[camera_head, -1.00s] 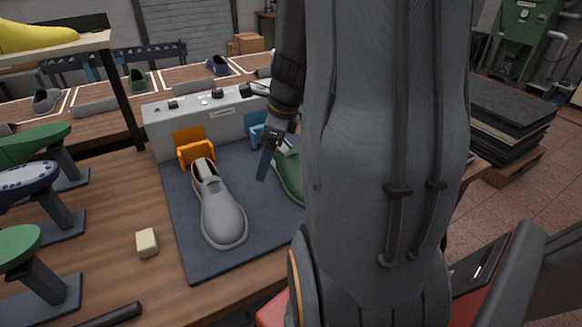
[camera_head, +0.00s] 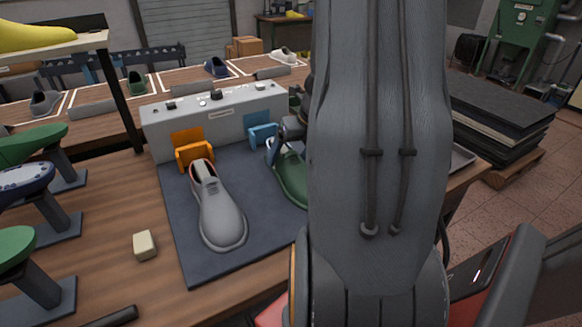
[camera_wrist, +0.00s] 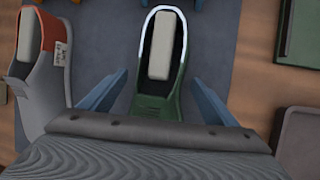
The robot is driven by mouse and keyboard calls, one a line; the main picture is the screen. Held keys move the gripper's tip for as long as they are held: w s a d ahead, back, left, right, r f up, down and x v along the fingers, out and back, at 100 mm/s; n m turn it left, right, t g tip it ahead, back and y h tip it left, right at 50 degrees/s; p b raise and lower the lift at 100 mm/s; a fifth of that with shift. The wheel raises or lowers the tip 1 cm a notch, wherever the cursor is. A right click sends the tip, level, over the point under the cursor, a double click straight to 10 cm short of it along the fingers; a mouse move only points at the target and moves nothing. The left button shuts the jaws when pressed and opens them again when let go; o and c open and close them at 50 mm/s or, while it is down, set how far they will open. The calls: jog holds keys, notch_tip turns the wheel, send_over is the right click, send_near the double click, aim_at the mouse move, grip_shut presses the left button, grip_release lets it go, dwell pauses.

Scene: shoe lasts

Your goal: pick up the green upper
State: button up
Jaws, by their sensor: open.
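The green upper (camera_head: 291,180) lies on the dark mat (camera_head: 262,220) in front of the blue clamp (camera_head: 262,134) in the head view; my arm hides its right part. In the wrist view the green upper (camera_wrist: 154,98) points toward the camera, with a white-rimmed opening and a pale last block inside. My gripper (camera_wrist: 160,94) is open, with one blue finger on each side of the upper and gaps between. Whether the fingers reach down beside it is unclear.
A grey shoe (camera_head: 219,213) with an orange-red lining stands to the left on the mat, close to my left finger in the wrist view. Behind are an orange clamp (camera_head: 194,152) and a grey control box (camera_head: 213,122). A cream block (camera_head: 145,245) lies on the bench.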

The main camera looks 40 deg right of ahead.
jog(key=shift+w+f, duration=0.3)
jog(key=shift+f, duration=0.35)
jog(key=c, duration=1.2)
jog(key=shift+r, duration=0.1)
